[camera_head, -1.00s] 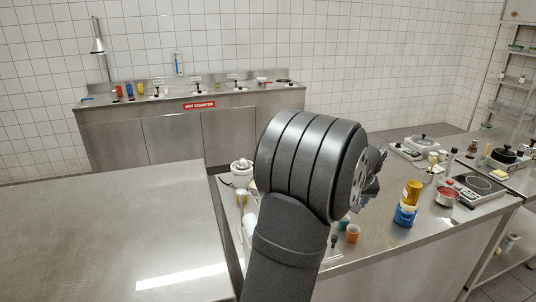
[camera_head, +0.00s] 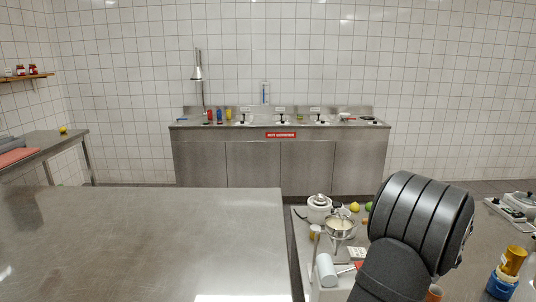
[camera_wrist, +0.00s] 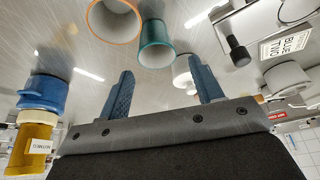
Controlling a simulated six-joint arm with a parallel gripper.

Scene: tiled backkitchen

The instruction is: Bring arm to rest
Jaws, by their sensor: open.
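In the head view my arm's large dark grey joint rises at the lower right, over the right-hand steel counter, and hides part of it. My gripper is out of sight behind it there. In the wrist view my gripper (camera_wrist: 164,98) shows its two blue fingers spread apart, with nothing held between them. An orange-rimmed cup (camera_wrist: 113,20) and a teal cup (camera_wrist: 155,45) lie beyond the fingertips. I cannot tell how far off they are.
The left steel counter (camera_head: 150,240) is bare. A sink unit (camera_head: 280,165) stands against the tiled wall.

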